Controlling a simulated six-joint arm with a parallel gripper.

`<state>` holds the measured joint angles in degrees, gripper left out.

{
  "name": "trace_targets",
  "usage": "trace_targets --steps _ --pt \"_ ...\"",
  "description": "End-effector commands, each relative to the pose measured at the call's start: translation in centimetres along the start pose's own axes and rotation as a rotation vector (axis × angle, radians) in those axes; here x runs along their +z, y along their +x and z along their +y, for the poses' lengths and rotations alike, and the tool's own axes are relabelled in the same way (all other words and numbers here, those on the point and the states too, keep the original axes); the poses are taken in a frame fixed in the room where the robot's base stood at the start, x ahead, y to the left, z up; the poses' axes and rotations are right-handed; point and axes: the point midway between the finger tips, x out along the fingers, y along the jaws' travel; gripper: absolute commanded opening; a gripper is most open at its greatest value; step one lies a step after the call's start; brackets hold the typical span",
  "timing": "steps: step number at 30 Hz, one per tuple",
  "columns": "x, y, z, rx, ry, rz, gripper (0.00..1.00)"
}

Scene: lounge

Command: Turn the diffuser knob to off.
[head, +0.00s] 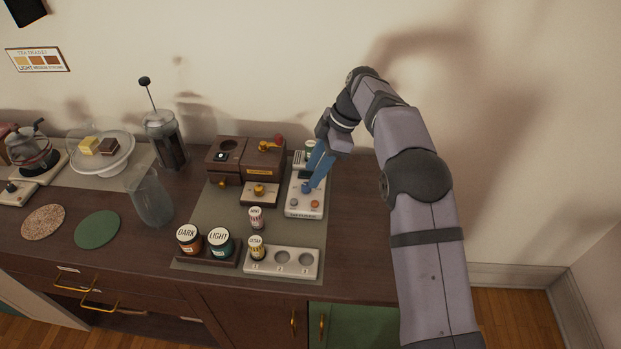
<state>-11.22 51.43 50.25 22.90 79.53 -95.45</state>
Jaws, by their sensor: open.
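A narrow white device (305,208), which looks like the diffuser, stands on the mat at the right of the counter. Its front label is too small to read. A blue knob-like part (306,188) shows on its top, with two small round parts in front of it. My gripper (313,176) points down over the device from behind, its blue fingers open close to the blue part. I cannot tell whether they touch it. The fingers hide part of the device's top, and the knob's setting is too small to make out.
A brown wooden unit (264,161) stands just left of the device. A white tray with round wells (310,254), holding one small jar, lies in front. Dark and light jars (220,242), a glass pitcher (150,198) and a French press (168,142) stand further left.

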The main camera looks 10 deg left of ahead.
Motion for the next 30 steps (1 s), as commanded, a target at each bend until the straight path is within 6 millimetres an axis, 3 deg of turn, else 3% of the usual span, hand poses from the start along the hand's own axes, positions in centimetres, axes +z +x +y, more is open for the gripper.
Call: trace_targets --steps 9,24,30 --pt "0.1 -2.9 0.0 0.000 0.000 -0.001 0.40" --pt "0.1 -3.0 -0.1 -0.001 0.006 -0.002 0.40" --pt "1.0 -3.6 -1.0 0.006 0.113 -0.025 0.40"
